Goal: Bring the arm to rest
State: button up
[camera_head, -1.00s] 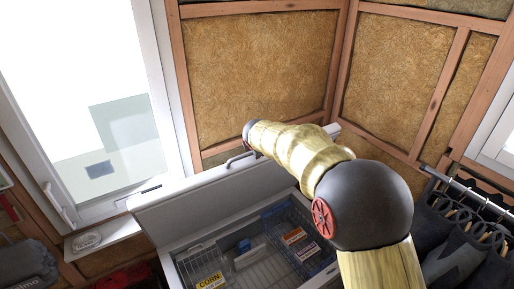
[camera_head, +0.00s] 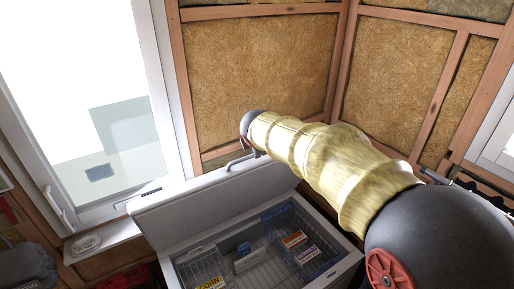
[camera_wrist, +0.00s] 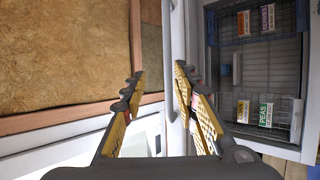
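My arm reaches from the lower right of the head view toward the raised freezer lid. My gripper shows in the wrist view (camera_wrist: 158,78) with its two fingers apart and open, and I see nothing clasped between them. In the head view the arm's far end is near the lid handle (camera_head: 238,161), with the fingers mostly hidden. The white chest freezer (camera_head: 338,272) is open, and its lid (camera_head: 205,208) stands tilted up. Whether a finger touches the handle cannot be told.
Wire baskets in the freezer hold food boxes, among them corn (camera_head: 209,284) and peas (camera_wrist: 265,114). Insulated wall panels (camera_head: 260,75) with wooden studs stand behind. A window (camera_head: 95,100) is at left, and a clothes rail (camera_head: 466,188) is at right, partly behind my arm.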

jog(key=shift+s+r, duration=0.15)
jog(key=shift+s, duration=0.05)
jog(key=s+d+f+m+g+b, duration=0.1)
jog(key=s+d+f+m+b, duration=0.6)
jog(key=s+f+b, duration=0.3)
jog(key=s+d+f+m+g+b, duration=0.1)
jog(key=s+d+f+m+b, duration=0.7)
jog(key=s, duration=1)
jog(key=s+d+f+m+g+b, duration=0.1)
jog(key=s+d+f+m+b, duration=0.7)
jog(key=s+f+b, duration=0.4)
notch_tip(320, 180, down, 4)
jog(key=s+d, duration=0.1)
jog(key=s, duration=0.1)
jog(key=shift+s+g+h, duration=0.3)
jog(key=shift+s+g, duration=0.05)
jog(key=shift+g, duration=0.05)
